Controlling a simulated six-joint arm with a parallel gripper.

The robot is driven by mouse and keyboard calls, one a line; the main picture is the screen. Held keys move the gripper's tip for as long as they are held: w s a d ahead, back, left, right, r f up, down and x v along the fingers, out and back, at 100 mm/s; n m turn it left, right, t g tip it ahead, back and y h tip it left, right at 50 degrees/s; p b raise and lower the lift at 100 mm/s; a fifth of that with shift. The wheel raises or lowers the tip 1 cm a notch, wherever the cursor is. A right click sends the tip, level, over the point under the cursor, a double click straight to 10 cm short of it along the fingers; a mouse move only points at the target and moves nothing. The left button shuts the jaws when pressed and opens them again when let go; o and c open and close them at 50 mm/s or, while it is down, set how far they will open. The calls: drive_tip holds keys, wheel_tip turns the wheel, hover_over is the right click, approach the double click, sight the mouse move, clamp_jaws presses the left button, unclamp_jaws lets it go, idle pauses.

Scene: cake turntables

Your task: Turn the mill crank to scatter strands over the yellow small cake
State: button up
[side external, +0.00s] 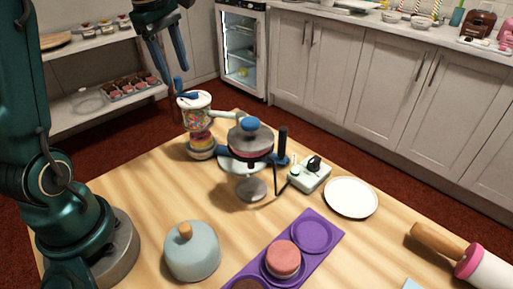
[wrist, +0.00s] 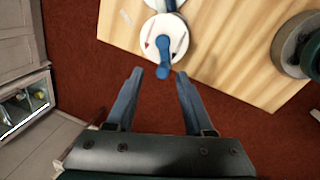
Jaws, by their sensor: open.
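The mill (side external: 197,118) stands at the far left corner of the table, with colourful strands in its clear body. A blue crank (side external: 184,94) sits on its white top. In the wrist view the white top (wrist: 152,37) and the blue crank (wrist: 164,58) lie just beyond my fingertips. A small layered cake with yellow (side external: 201,144) shows low at the mill, partly hidden; its exact support cannot be told. My gripper (side external: 177,70) is open and empty above the crank. In the wrist view my gripper (wrist: 158,74) has its fingers apart, with nothing between them.
A stand (side external: 251,188) with a grey, blue-knobbed top is right of the mill. A small white device (side external: 310,176), a white plate (side external: 351,197), a purple tray (side external: 322,222), a blue-grey dome (side external: 192,252) and a rolling pin (side external: 437,240) are on the table. Shelves stand behind.

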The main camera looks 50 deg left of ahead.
drive_tip(key=shift+r, duration=2.35)
drive_tip(key=shift+w+d+r, duration=0.1)
drive_tip(key=shift+d+r, duration=0.1)
drive_tip(key=shift+d, duration=0.15)
drive_tip(key=s+d+r+m+t, duration=0.1)
drive_tip(key=s+d+m, duration=0.2)
drive_tip(key=d, duration=0.3)
drive_tip(key=s+d+m+t, duration=0.1)
drive_tip(key=s+d+m, duration=0.2)
drive_tip(key=d+m, duration=0.15)
drive_tip(key=s+d+f+m+t, duration=0.1)
drive_tip(key=s+d+f+m, duration=0.4)
drive_tip(key=f+m, duration=0.5)
drive_tip(key=s+m, duration=0.1)
drive_tip(key=m, duration=0.2)
drive_tip(key=shift+s+d+t+h, duration=0.2)
drive_tip(key=shift+d+t+h, duration=0.05)
drive_tip(key=shift+t+h, duration=0.05)
